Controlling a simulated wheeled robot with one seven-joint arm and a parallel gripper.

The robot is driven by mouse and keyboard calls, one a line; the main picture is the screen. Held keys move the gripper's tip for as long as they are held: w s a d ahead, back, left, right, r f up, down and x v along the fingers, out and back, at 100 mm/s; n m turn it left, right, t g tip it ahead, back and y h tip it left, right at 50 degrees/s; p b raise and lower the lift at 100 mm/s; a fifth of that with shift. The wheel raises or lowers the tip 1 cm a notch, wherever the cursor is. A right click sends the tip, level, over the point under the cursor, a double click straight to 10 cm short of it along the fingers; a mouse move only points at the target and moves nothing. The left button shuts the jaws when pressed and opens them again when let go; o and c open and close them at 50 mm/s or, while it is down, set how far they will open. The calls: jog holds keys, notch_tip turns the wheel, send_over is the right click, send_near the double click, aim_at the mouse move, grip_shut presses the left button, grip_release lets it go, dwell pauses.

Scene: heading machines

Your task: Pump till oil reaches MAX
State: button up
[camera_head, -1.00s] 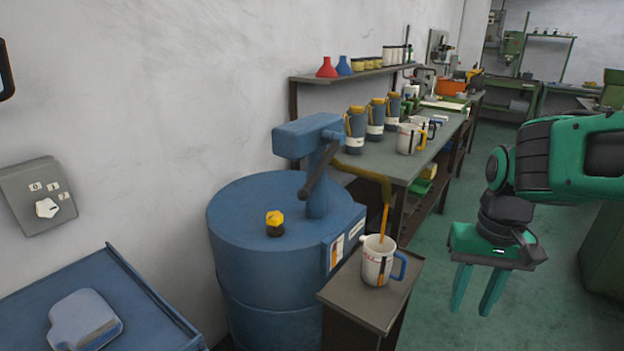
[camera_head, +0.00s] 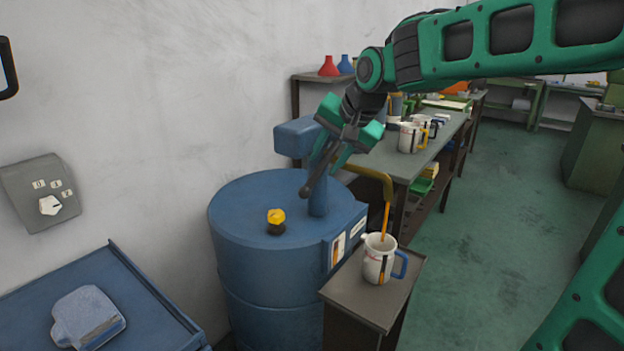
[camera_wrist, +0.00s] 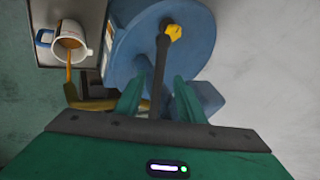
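The blue oil drum (camera_head: 262,225) carries a blue hand pump (camera_head: 294,137) with a dark lever (camera_head: 311,182). A yellow-brown spout (camera_head: 372,173) reaches from the pump over a white jug with a blue handle (camera_head: 380,262). An orange-brown oil stream (camera_head: 386,220) falls from the spout into the jug; the level against MAX cannot be read. My gripper (camera_head: 328,160) is at the lever and partly hides the pump. In the wrist view, the lever (camera_wrist: 161,65) runs between my open fingers (camera_wrist: 158,98), with gaps on both sides. The jug (camera_wrist: 70,42) shows there too.
The jug stands on a small dark stand (camera_head: 385,300) beside the drum. A yellow cap (camera_head: 276,216) sits on the drum lid. A workbench with several jugs (camera_head: 410,137) is behind. A blue table (camera_head: 130,300) is at lower left.

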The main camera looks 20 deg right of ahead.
aim_at(317, 174)
jog(key=x, duration=0.8)
jog(key=shift+w+f, duration=0.1)
jog(key=shift+f, duration=0.25)
